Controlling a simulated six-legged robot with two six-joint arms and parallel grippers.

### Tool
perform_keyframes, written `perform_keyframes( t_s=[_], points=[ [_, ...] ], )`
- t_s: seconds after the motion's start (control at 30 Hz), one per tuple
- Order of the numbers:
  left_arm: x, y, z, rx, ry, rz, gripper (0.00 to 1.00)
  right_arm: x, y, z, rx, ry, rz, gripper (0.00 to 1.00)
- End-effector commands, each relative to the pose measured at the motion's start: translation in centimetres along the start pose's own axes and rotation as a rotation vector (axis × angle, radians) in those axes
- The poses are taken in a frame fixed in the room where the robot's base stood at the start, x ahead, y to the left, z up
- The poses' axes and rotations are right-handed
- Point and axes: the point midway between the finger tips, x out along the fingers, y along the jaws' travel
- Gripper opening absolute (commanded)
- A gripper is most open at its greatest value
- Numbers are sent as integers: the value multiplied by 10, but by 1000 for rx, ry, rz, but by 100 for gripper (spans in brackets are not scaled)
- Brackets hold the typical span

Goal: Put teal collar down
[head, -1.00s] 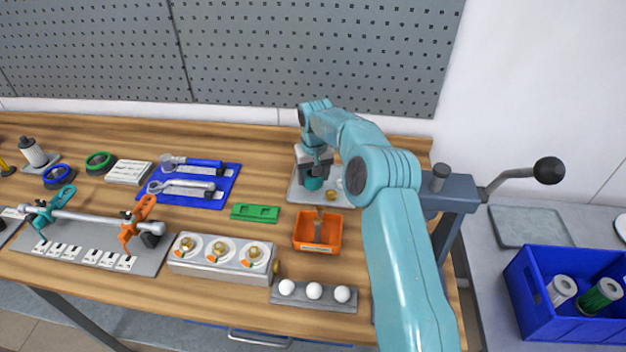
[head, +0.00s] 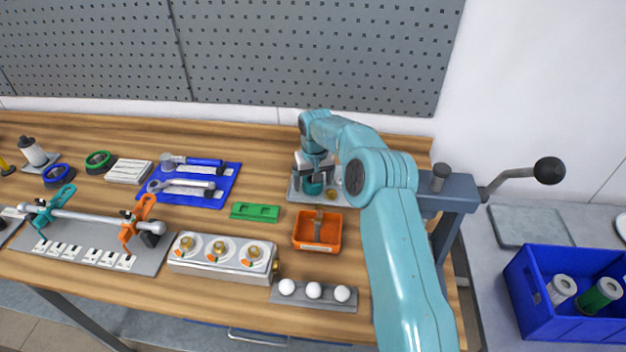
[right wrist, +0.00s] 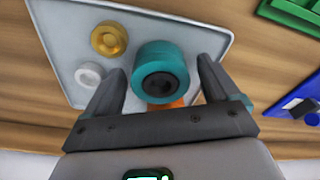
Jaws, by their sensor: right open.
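The teal collar (right wrist: 159,72) rests on a light grey tray (right wrist: 72,18), seen from above in the right wrist view. It also shows small and partly covered in the head view (head: 313,188), on the same tray (head: 295,192). My right gripper (right wrist: 160,85) is open, with one finger on each side of the collar and a visible gap to both. In the head view my right gripper (head: 314,180) is over the tray at the back right of the bench. My left gripper is not in view.
A brass ring (right wrist: 109,38) and a white ring (right wrist: 89,75) lie on the tray beside the collar. An orange bin (head: 317,246) stands just in front of the tray. A green block (head: 255,212) lies to the left. Bare wood is left of the tray.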

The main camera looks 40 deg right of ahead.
Motion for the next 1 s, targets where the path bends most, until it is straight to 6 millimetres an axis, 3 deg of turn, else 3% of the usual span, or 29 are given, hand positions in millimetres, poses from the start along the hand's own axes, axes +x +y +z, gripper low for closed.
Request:
perform_keyframes(
  t_s=[0.13, 0.4, 0.6, 1.0],
  points=[
    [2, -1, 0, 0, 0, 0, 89, -19, 0, -2, 0, 5, 0, 89],
    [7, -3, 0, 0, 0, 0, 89, -83, 0, -2, 0, 6, -1, 89],
    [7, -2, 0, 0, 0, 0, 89, -115, -1, -1, -1, 3, -1, 89],
    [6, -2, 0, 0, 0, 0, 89, -123, 0, -1, 0, 1, 0, 89]
  ],
)
